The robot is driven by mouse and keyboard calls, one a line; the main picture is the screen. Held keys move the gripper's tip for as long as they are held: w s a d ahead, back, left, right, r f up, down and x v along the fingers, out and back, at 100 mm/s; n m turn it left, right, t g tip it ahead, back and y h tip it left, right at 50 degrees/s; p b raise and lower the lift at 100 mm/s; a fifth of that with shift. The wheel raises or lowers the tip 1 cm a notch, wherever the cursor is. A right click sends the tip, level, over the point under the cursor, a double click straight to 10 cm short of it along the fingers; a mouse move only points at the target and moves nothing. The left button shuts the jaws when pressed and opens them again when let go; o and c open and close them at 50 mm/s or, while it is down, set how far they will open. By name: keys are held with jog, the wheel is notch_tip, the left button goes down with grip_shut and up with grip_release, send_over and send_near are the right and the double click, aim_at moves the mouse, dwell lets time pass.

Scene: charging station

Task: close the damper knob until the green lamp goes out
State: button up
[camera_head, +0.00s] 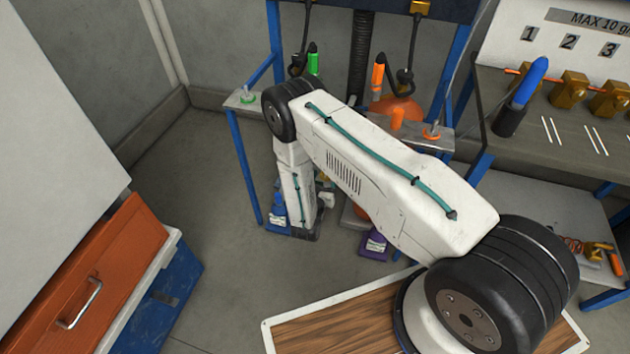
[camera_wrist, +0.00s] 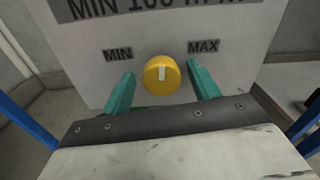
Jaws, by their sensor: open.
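In the wrist view, a round yellow knob (camera_wrist: 161,75) with a white pointer mark sits on a pale panel (camera_wrist: 88,76). The mark points about straight up, between the MIN label (camera_wrist: 118,55) at left and the MAX label (camera_wrist: 203,46) at right. My gripper (camera_wrist: 161,82) is open, with one teal finger on each side of the knob and a visible gap to it on both sides. I cannot tell how far the fingertips are from the panel. In the head view my arm hides the gripper and the knob. No lit green lamp can be made out in either view.
A blue-framed stand (camera_head: 243,160) holds a green-handled tool (camera_head: 313,62) and an orange-handled one (camera_head: 378,75). A bench (camera_head: 545,135) with brass blocks (camera_head: 569,90) stands at right. An orange drawer (camera_head: 85,285) is at lower left. Open floor (camera_head: 170,200) lies between.

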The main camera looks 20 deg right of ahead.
jog(key=v, duration=0.7)
jog(key=shift+s+a, duration=0.25)
jog(key=shift+s, duration=0.05)
